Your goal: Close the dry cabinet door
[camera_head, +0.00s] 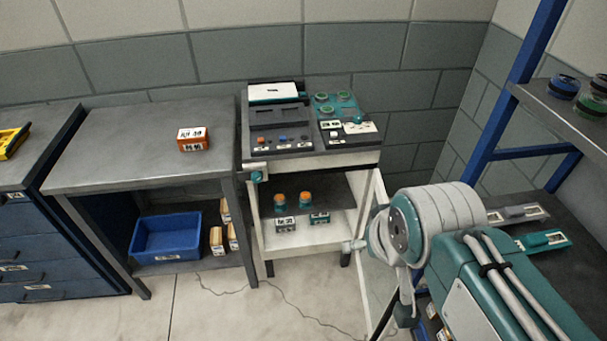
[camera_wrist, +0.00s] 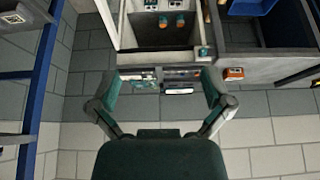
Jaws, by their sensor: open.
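The dry cabinet (camera_head: 296,238) is a white box on dark legs in the middle of the head view, its front open. Two orange-capped bottles (camera_head: 292,200) stand inside behind small labelled blocks. Its pale-framed door (camera_head: 366,300) stands swung out at the right side, partly hidden by my arm. In the wrist view, the cabinet (camera_wrist: 165,37) appears upside down at the top, with a pale upright edge, perhaps the door, at its left. My gripper (camera_wrist: 161,82) is open with nothing between its fingers. In the head view its fingers are not clear; contact with the door cannot be told.
A grey bench (camera_head: 130,140) with an orange labelled box (camera_head: 193,139) stands left of the cabinet. A blue bin (camera_head: 167,237) sits on its lower shelf. Blue-framed shelving (camera_head: 515,95) crowds the right. Instruments (camera_head: 300,120) cover the cabinet top.

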